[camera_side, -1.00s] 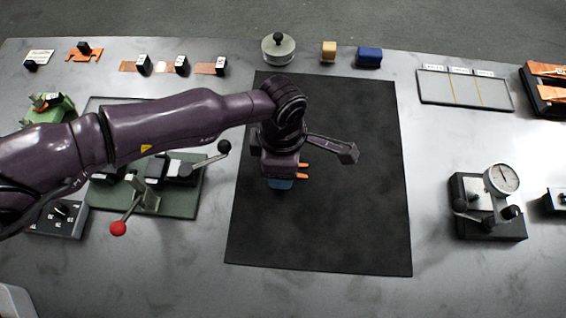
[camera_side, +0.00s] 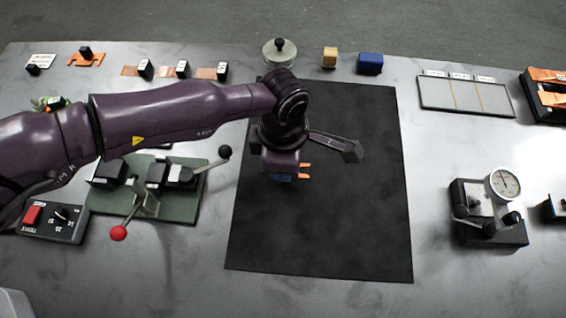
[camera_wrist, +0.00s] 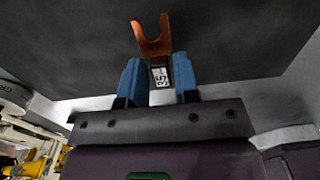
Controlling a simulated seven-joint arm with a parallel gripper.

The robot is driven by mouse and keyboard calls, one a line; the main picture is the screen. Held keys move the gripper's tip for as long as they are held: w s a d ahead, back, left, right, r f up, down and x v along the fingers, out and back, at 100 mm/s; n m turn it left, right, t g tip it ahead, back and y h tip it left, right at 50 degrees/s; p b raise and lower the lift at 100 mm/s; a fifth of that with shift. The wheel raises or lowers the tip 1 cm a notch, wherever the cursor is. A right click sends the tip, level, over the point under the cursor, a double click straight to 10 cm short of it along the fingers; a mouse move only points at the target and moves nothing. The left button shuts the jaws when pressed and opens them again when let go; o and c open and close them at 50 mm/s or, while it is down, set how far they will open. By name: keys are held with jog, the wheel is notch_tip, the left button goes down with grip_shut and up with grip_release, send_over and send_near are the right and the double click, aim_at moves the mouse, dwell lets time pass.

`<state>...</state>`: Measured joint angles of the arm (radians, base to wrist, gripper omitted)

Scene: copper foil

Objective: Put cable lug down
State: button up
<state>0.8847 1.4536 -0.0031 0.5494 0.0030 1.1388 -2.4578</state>
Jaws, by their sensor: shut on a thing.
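The cable lug is a copper-orange fork with a black block behind it. In the wrist view the fork (camera_wrist: 152,42) points away from me, and the block, with a small white printed label, sits between my blue fingertips. My gripper (camera_wrist: 160,80) is shut on that block. In the side view my gripper (camera_side: 284,177) is over the upper left part of the black mat (camera_side: 330,220). The two lug prongs (camera_side: 306,171) stick out to the right of it; the rest of the lug is hidden. I cannot tell whether the lug touches the mat.
A green fixture with a red-knobbed lever (camera_side: 118,233) stands left of the mat. A dial gauge (camera_side: 503,184) stands at the right. A round lidded weight (camera_side: 279,52), a tan block (camera_side: 329,57) and a blue block (camera_side: 370,63) lie behind the mat. The mat's front and right are clear.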

jog(key=s+a+r, duration=0.9)
jog(key=a+r, duration=0.2)
jog(key=w+a+r+n, duration=0.1)
jog(key=w+a, duration=0.3)
jog(key=a, duration=0.3)
jog(key=w+a+r, duration=0.1)
jog(key=w+a, duration=0.4)
jog(key=a, duration=0.3)
jog(key=s+a+f+m, duration=0.2)
jog(key=s+a+m, duration=0.1)
jog(key=a+m, duration=1.3)
jog(key=w+d+f+m, duration=0.1)
jog(key=w+d+f, duration=0.1)
jog(key=w+f, duration=0.1)
jog(key=w+d+f+m, duration=0.1)
jog(key=w+d+f, duration=0.1)
jog(key=w, duration=0.3)
jog(key=w+d+f+m, duration=0.1)
jog(key=w+d+f, duration=0.1)
jog(key=w+f, duration=0.1)
jog(key=shift+w+f, duration=0.3)
jog(key=shift+w, duration=0.6)
jog(key=shift+w+f, duration=0.45)
jog(key=shift+w+d+f, duration=0.1)
jog(key=shift+w+f, duration=0.05)
jog(key=shift+f, duration=1.5)
